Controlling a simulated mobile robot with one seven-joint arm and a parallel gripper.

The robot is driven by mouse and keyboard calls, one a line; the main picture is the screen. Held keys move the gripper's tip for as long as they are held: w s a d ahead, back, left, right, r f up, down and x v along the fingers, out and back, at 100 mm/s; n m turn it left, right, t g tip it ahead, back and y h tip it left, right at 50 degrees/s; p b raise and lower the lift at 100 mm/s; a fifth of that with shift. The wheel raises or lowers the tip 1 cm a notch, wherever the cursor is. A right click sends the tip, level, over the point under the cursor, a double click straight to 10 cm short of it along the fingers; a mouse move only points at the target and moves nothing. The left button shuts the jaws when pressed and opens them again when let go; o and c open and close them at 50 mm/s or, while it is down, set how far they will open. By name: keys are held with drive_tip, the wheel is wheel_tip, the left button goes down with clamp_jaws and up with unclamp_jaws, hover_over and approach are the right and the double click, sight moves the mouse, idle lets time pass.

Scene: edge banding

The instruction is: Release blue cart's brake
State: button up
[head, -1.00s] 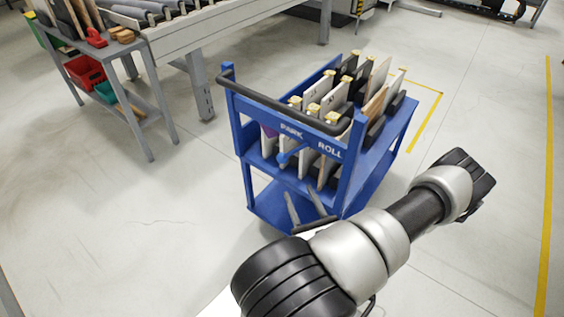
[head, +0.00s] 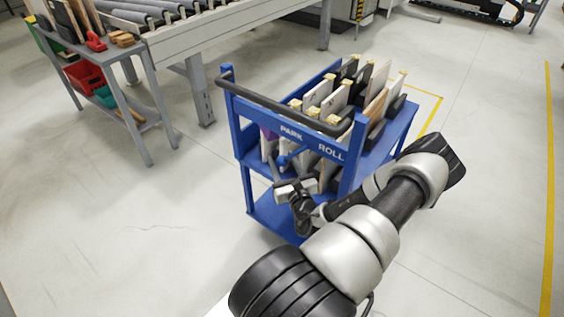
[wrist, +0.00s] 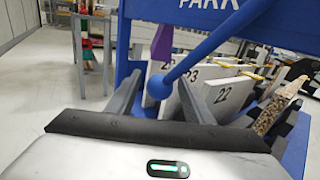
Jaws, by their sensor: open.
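The blue cart (head: 247,187) stands in front of me, with a dark push handle and a front panel lettered PARK and ROLL. Its brake lever, a blue rod with a round blue knob (head: 283,160), hangs below the panel on the PARK side. In the wrist view the rod slopes down left to the knob (wrist: 159,87). My gripper (head: 283,171) is open just below the lever. In the wrist view the knob appears between the two fingertips of my gripper (wrist: 157,93); I cannot tell whether either finger touches it.
Numbered boards (wrist: 221,92) stand upright in the cart, close behind the lever. A grey conveyor (head: 190,40) and a side table with red and teal bins (head: 84,75) are at upper left. The floor left of the cart is clear.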

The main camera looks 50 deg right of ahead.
drive_tip(key=shift+w+d, duration=0.15)
drive_tip(key=shift+w, duration=0.05)
clamp_jaws()
